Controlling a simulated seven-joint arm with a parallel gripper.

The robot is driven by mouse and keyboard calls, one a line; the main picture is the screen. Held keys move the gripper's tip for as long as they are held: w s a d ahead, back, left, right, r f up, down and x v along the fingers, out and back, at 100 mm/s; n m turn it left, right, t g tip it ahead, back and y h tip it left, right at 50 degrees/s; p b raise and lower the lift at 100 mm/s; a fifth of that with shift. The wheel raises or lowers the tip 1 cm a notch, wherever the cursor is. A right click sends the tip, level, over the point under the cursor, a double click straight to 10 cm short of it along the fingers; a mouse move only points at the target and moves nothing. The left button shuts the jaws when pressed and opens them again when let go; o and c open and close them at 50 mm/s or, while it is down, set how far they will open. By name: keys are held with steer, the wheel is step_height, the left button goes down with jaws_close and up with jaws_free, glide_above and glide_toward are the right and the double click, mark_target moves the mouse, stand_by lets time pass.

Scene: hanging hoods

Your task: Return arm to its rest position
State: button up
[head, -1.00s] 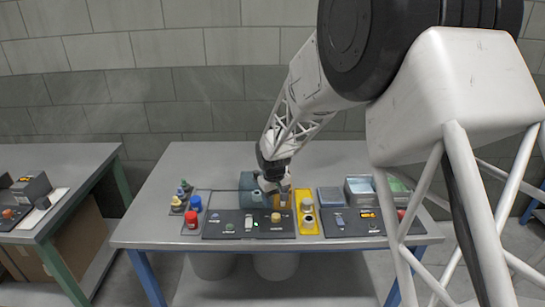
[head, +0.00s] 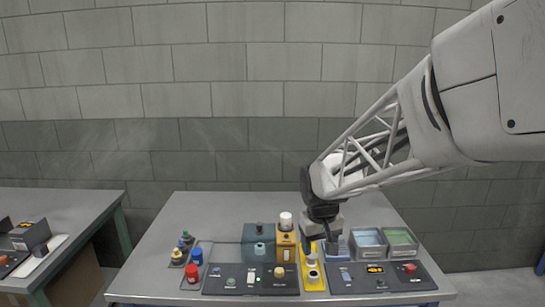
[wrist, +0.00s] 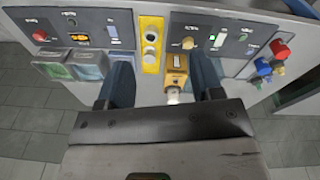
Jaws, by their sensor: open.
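My gripper (head: 320,240) points down over the grey table (head: 150,275), above and behind the yellow plate with round buttons (head: 311,270). In the wrist view its two dark blue fingers stand apart, with my gripper (wrist: 163,80) open and nothing seen held between them. An orange box with a white knob (head: 286,245) stands just left of my gripper. The same orange box (wrist: 177,72) and the yellow plate (wrist: 151,45) show between and beyond the fingers in the wrist view. My arm reaches in from the right edge of the head view.
Two black control panels (head: 250,279) and (head: 380,278) lie along the table's front. A teal box (head: 258,245), a blue bin (head: 368,243) and a green bin (head: 400,241) stand behind. Red and blue knobs (head: 194,264) are at left. Space above the table is free.

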steer(key=s+d+r+m, duration=0.1)
steer(key=s+d+r, duration=0.1)
steer(key=s, duration=1.1)
steer(key=s+d+r+m+t, duration=0.1)
steer(key=s+d+r+m, duration=0.1)
steer(key=s, duration=1.1)
steer(key=d+r, duration=0.1)
steer(key=d, duration=0.1)
steer(key=shift+s+d, duration=0.3)
steer(key=shift+d, duration=0.1)
